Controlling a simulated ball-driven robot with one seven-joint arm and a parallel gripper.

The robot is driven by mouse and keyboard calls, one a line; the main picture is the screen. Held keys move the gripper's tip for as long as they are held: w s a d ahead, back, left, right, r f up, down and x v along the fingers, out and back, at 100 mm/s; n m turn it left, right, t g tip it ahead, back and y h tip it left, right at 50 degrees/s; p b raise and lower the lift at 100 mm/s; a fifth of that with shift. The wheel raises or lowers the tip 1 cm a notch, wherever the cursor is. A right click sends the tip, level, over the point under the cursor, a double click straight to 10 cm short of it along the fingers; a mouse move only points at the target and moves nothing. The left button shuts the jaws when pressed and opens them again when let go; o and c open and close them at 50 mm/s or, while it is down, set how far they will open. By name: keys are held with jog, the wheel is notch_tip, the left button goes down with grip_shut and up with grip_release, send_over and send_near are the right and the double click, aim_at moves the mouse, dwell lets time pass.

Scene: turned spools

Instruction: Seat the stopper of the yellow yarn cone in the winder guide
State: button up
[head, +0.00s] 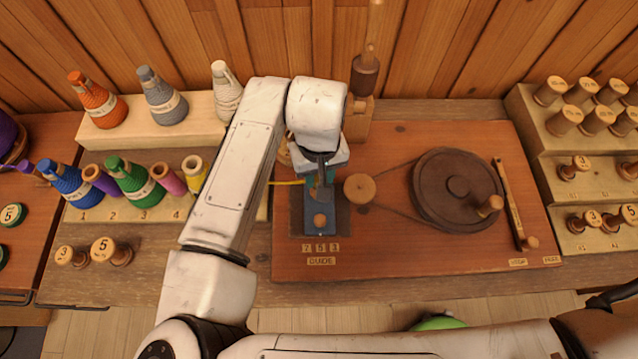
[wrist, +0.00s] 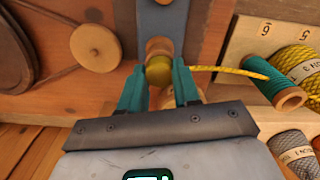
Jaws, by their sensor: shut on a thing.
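My gripper (head: 320,184) is over the guide on the winder board. In the wrist view its teal fingers (wrist: 160,88) are shut on a rounded yellow stopper (wrist: 158,72). A strand of yellow yarn (wrist: 230,71) runs right from it; it also shows in the head view (head: 287,183). The guide (head: 320,230) is a blue plate with a wooden knob, labelled GUIDE. In the wrist view the stopper is close to a wooden piece at the blue plate (wrist: 162,22); I cannot tell whether it is seated.
A small wooden pulley (head: 360,188) and a dark wheel (head: 458,188) with a crank are right of the guide. Several coloured cones stand on the stepped rack (head: 170,135) at left.

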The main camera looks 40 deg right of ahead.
jog(key=shift+f, duration=0.25)
jog(key=o, duration=1.1)
jog(key=shift+c, duration=0.2)
jog(key=shift+o, duration=0.4)
jog(key=o, duration=0.3)
jog(key=shift+o, duration=0.2)
notch_tip(320, 180, up, 9)
jog(key=p, duration=0.8)
jog(key=shift+r, duration=0.1)
